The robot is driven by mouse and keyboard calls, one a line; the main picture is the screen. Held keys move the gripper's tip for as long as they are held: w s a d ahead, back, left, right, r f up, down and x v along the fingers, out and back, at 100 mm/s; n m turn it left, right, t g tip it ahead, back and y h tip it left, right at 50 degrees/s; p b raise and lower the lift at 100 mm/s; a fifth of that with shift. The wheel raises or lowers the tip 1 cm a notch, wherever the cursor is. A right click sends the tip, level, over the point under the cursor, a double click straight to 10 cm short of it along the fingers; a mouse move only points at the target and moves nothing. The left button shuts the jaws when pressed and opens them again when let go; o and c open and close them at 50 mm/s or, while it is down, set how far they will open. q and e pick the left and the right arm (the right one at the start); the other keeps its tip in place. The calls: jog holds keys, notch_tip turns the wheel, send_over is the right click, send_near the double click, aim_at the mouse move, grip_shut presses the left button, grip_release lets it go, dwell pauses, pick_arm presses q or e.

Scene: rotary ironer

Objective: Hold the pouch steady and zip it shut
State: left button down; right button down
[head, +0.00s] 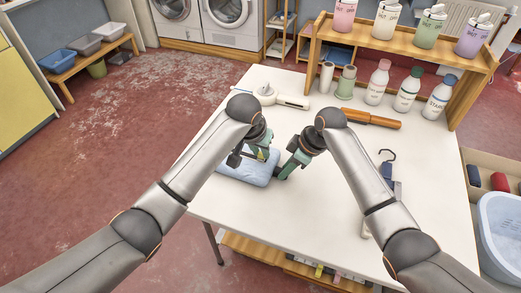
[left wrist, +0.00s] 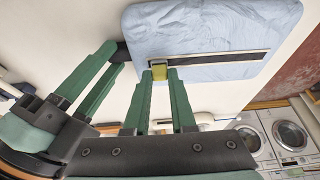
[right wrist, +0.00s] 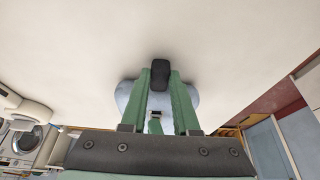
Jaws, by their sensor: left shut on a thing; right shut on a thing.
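The light blue pouch (head: 252,175) lies near the table's left edge; it also fills the top of the left wrist view (left wrist: 215,28). A dark zip strip (left wrist: 225,58) runs along it. My left gripper (head: 262,154) is shut on the yellow-green zip pull (left wrist: 160,73), near the tab end of the strip. My right gripper (head: 281,174) is shut on the black tab (right wrist: 160,75) at the pouch's right end. In the right wrist view, the fingers and tab hide part of the pouch (right wrist: 124,94).
An orange-handled item (head: 372,120), several bottles (head: 407,90) and a wooden shelf (head: 395,42) stand behind. A white device (head: 292,101) lies beyond my arms. A dark hook (head: 388,158) lies at right.

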dwell(0.9)
pick_arm(q)
jog(key=w+a, duration=0.1)
jog(key=a, duration=0.3)
jog(key=w+a, duration=0.2)
jog(key=a, duration=0.2)
jog(key=w+a, duration=0.1)
jog(key=a, duration=0.3)
jog(key=shift+w+a, duration=0.25)
jog(key=shift+a, duration=0.15)
jog(key=c, duration=0.7)
grip_release()
jog(key=v, duration=1.2)
pick_arm(e)
jog(key=c, duration=0.6)
grip_release()
